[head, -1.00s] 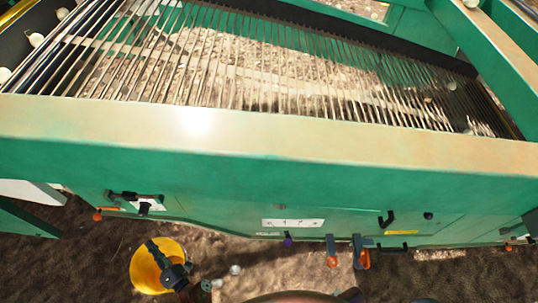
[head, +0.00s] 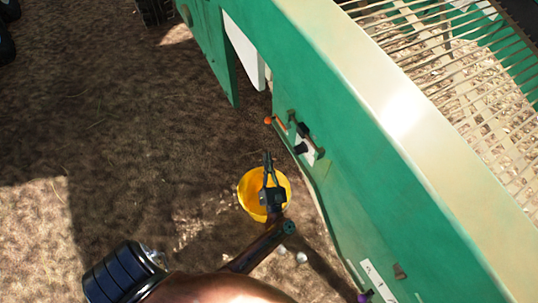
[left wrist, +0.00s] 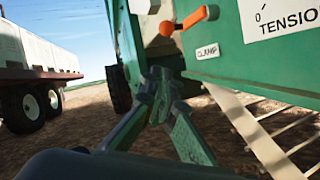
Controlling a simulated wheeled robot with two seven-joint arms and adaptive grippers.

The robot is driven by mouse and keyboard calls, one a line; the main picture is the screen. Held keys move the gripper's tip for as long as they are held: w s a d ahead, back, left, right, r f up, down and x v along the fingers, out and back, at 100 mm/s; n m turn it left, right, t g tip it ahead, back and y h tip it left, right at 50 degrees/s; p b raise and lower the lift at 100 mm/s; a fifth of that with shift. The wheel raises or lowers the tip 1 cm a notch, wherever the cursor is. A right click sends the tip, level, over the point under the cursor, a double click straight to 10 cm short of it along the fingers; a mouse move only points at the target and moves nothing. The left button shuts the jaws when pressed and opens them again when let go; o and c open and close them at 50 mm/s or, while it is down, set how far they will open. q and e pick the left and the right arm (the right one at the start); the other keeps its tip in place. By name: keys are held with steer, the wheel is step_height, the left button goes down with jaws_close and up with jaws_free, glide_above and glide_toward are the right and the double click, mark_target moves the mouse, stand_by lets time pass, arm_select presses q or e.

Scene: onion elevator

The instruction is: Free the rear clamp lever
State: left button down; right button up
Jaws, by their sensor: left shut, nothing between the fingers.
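The clamp lever (head: 268,120) is a small orange handle with a ball end, on the green machine side. In the left wrist view the orange lever (left wrist: 193,18) shows at the top, above a white CLAMP label (left wrist: 208,52). My left gripper (head: 267,158) is shut and empty, short of the lever and apart from it in the head view. In the left wrist view its fingertips (left wrist: 158,85) are together, below and left of the lever. The lever's mount is only partly visible. My right gripper is not in view.
A yellow bucket (head: 244,188) stands on the soil below my left gripper. A black handle and dark latch (head: 302,135) sit beside the lever. A TENSION plate (left wrist: 285,20) is right of the label. A trailer (left wrist: 40,75) stands far left. Open soil lies left of the machine.

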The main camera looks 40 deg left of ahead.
arm_select(q)
steer(key=w+a+r+b, duration=0.1)
steer(key=w+a+r, duration=0.4)
steer(key=w, duration=0.2)
steer(key=shift+a+r, duration=0.3)
steer(key=shift+r, duration=0.05)
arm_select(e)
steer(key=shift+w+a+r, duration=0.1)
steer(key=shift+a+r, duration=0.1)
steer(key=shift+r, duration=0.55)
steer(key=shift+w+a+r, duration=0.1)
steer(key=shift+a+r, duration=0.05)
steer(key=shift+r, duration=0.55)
arm_select(q)
steer(key=shift+a, duration=0.1)
